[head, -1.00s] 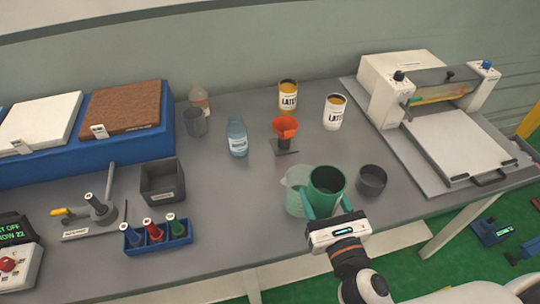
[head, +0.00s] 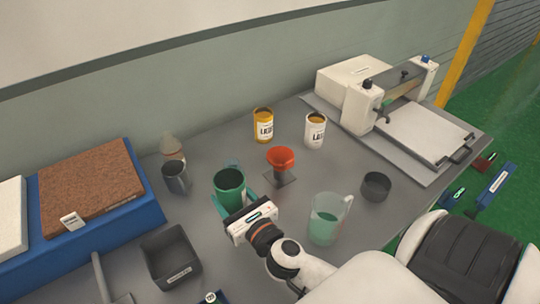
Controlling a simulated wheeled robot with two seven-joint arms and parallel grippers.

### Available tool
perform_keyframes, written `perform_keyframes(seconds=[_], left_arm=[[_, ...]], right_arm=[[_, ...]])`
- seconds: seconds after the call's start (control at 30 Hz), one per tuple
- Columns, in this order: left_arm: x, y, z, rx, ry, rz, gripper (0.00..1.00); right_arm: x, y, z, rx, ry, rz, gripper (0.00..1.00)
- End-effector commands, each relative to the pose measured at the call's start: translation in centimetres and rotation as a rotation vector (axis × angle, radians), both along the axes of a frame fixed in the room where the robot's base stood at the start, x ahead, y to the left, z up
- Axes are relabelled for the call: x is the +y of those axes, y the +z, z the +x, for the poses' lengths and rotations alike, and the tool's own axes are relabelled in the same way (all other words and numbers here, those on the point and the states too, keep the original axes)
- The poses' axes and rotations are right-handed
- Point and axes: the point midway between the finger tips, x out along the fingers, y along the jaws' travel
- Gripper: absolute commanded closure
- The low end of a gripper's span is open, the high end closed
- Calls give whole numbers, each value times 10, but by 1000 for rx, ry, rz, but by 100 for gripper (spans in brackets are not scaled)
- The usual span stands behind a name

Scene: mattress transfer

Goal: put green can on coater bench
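The green can (head: 229,187), open at the top, is upright over the middle of the grey bench (head: 215,245). My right gripper (head: 233,204) reaches it from the near side, with its teal fingers around the can's sides. I cannot tell whether the can touches the bench or is held just above it. The white coater machine (head: 362,95) stands on a grey plate at the bench's far right. My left gripper is not in view.
A clear pitcher (head: 325,220) and dark bowl (head: 375,187) stand right of the can. An orange funnel (head: 281,160), yellow can (head: 264,125) and white can (head: 315,130) stand behind. A grey mug (head: 174,177) and dark bin (head: 171,256) are left.

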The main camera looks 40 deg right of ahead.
Motion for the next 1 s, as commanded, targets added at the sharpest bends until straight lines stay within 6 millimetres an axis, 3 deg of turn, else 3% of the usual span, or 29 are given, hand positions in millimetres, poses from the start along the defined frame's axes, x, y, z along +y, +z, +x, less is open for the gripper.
perform_keyframes(seconds=[0.1, 0.27, 0.5, 1.0], left_arm=[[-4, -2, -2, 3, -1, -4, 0], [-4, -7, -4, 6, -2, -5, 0], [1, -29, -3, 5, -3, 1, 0], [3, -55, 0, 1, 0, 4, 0]], right_arm=[[-11, -3, 18, -7, -16, -9, 81], [-20, -14, 31, -8, -33, -10, 81], [-22, -58, 32, -7, -38, -9, 81], [-21, -107, 32, -9, -35, -10, 81]])
